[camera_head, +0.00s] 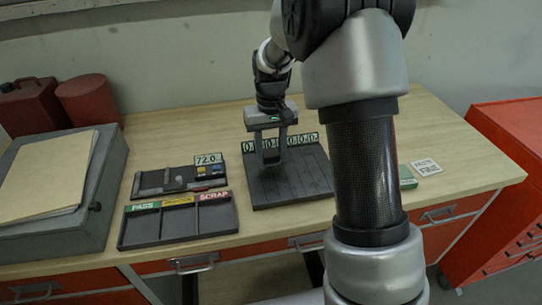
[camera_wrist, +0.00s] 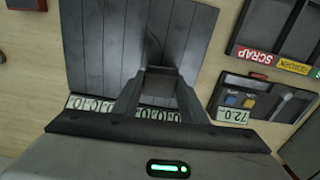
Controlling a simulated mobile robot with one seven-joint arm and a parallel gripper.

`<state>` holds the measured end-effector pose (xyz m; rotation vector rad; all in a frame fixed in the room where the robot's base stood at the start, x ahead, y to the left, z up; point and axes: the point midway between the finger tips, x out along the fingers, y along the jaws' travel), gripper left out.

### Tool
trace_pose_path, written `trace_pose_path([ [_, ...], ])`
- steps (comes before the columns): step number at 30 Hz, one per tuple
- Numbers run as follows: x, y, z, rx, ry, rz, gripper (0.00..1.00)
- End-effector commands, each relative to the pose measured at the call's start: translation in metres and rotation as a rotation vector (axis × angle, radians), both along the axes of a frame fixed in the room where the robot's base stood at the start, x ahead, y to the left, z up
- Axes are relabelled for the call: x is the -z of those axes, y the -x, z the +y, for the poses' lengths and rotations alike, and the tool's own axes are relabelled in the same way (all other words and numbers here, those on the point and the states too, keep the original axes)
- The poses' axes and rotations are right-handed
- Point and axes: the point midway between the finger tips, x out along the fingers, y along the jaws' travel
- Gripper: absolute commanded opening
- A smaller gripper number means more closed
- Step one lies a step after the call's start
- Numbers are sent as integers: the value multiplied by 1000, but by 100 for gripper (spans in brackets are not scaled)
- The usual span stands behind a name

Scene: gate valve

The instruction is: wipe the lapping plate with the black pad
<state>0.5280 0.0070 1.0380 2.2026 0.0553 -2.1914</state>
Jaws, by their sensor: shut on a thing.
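A dark grey plate (camera_head: 302,188) with parallel grooves lies on the bench, with a row of number labels along its back edge. It looks like the lapping plate, though I cannot be sure. It also fills the upper left of the wrist view (camera_wrist: 98,45). My gripper (camera_head: 271,163) is low over the left middle of this plate, pointing down. In the wrist view my gripper (camera_wrist: 158,72) is shut on a dark thing between its fingertips. This is probably the black pad, but its outline blends into the plate. I cannot tell whether it touches the plate.
A sorting tray (camera_head: 180,222) labelled PASS and SCRAP and a gauge (camera_head: 178,180) reading 72.0 lie left of the plate. A grey case (camera_head: 100,190) with a tan sheet on top, a red can (camera_head: 30,105) and a red cylinder (camera_head: 90,100) stand farther left. A printed card (camera_head: 427,167) lies right.

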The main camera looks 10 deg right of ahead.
Motion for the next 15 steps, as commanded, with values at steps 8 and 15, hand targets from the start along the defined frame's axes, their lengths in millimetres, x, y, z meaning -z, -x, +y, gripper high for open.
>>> trace_pose_path([
  [8, -27, 2, 0, 0, 0, 5, 18],
  [15, -48, 2, 0, 0, 0, 3, 18],
])
